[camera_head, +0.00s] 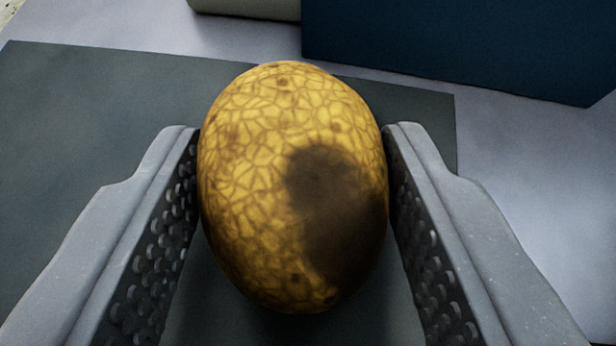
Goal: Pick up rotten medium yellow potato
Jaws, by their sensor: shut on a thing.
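A yellow potato (250,190) with a brown netted skin and a large dark rotten patch on its right side fills the middle of the view. My gripper (292,180) is shut on it, with one textured finger pad against its left side and one against its right side. The potato's underside is hidden, and I cannot tell whether it touches the mat below.
A dark grey mat (80,150) lies under and behind the potato on a light grey surface (540,160). A dark blue box-like object (460,40) stands at the back right. A pale object (245,8) shows at the top edge.

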